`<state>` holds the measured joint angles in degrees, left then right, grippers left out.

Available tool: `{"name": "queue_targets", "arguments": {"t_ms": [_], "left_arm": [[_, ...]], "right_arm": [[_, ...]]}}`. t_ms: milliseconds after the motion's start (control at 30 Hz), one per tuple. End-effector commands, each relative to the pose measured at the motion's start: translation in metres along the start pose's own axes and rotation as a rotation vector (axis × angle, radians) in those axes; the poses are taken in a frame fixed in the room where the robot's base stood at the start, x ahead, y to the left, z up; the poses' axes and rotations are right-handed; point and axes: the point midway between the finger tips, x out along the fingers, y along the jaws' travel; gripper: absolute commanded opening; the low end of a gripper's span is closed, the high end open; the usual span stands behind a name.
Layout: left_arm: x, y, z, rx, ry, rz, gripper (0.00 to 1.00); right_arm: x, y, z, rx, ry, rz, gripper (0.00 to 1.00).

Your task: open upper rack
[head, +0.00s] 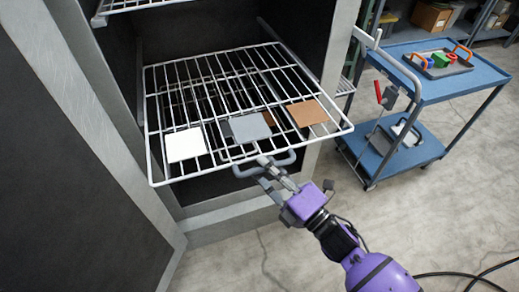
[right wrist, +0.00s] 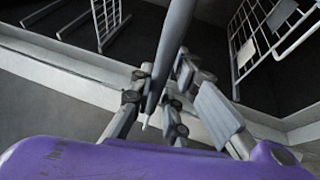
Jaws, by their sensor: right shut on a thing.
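A white wire rack (head: 205,70) sticks out of the open booth over the floor. A white panel (head: 186,145), a grey panel (head: 249,127) and a brown panel (head: 307,113) lie on it. A grey loop handle (head: 240,171) is at its front edge. My right gripper (head: 268,174) is shut on the handle. In the right wrist view the fingers (right wrist: 158,105) close around a grey bar (right wrist: 174,45), and part of the rack (right wrist: 243,50) shows at upper right. My left gripper is out of view.
Another wire rack (head: 140,3) shows at the top edge. A dark door panel (head: 65,150) stands at left. At right is a blue cart (head: 437,88) with a tray of coloured parts (head: 439,62). The floor (head: 430,220) in front is mostly clear; black cables lie at lower right.

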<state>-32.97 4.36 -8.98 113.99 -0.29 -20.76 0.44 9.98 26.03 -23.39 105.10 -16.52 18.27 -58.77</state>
Motion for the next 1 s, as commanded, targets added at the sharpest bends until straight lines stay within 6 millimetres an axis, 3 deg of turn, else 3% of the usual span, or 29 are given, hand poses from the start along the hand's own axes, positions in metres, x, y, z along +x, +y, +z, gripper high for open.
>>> {"name": "queue_targets", "arguments": {"t_ms": [33,300,500,867,900,1000], "left_arm": [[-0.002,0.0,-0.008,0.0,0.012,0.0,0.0],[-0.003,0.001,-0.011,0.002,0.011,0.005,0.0],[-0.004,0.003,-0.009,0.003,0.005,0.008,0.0],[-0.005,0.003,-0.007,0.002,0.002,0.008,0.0],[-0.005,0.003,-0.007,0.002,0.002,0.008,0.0],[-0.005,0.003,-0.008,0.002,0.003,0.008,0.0]], "right_arm": [[-0.009,0.013,-0.002,-0.014,0.001,0.018,0.0],[-0.049,0.02,-0.019,-0.016,0.001,0.018,0.0],[-0.059,0.022,-0.023,-0.016,0.001,0.019,0.0],[-0.06,0.023,-0.023,-0.015,0.002,0.021,0.0],[-0.06,0.023,-0.023,-0.015,0.002,0.021,0.2],[-0.06,0.022,-0.024,-0.012,0.002,0.019,0.31]]}}
